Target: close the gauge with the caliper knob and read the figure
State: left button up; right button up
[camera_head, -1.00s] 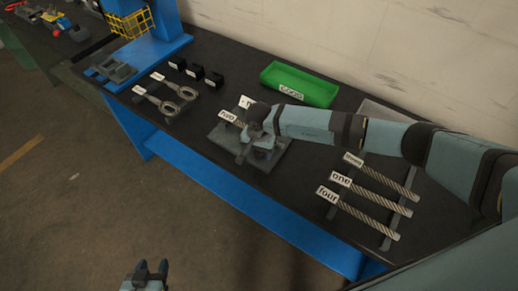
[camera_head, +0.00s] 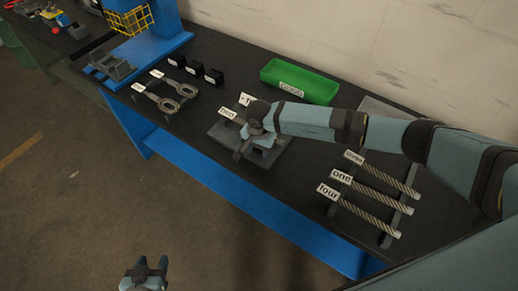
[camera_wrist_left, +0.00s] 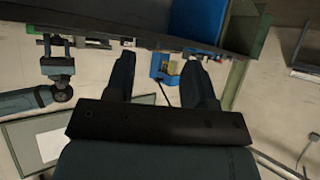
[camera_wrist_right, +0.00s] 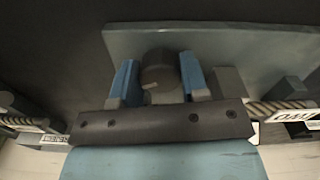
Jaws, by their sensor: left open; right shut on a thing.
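The gauge (camera_head: 223,133) is a grey plate with a block and slides on the bench. My right gripper (camera_head: 258,140) is over it, pointing down, and hides much of it. In the right wrist view its blue-sided fingers (camera_wrist_right: 158,85) are shut on the dark round caliper knob (camera_wrist_right: 158,62), which has a small pale mark. A label reading "two" (camera_head: 227,114) stands beside the gauge's far side; another label behind it is partly hidden. I cannot make out a figure on the gauge. My left gripper (camera_head: 146,272) is open and empty, low in front of the bench.
Cable rods labelled three, one and four (camera_head: 370,205) lie on a rack at the right. A green tray (camera_head: 300,80) stands at the back. Two eye-ended parts (camera_head: 180,90) and several small black blocks (camera_head: 194,70) lie to the left, near a yellow basket (camera_head: 131,22).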

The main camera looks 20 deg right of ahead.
jog(key=m+b, duration=0.3)
jog(key=m, duration=0.1)
jog(key=shift+w+f, duration=0.1)
jog(key=shift+f, duration=0.05)
jog(key=m+b, duration=0.1)
jog(key=m, duration=0.1)
jog(key=shift+m+b, duration=0.35)
jog(key=shift+m, duration=0.05)
jog(key=shift+m+b, duration=0.6)
jog(key=shift+m, duration=0.5)
jog(key=shift+m+b, duration=0.4)
jog(key=shift+m, duration=0.5)
jog(key=shift+r, duration=0.2)
jog(key=o, duration=0.9)
jog(key=shift+o, duration=0.2)
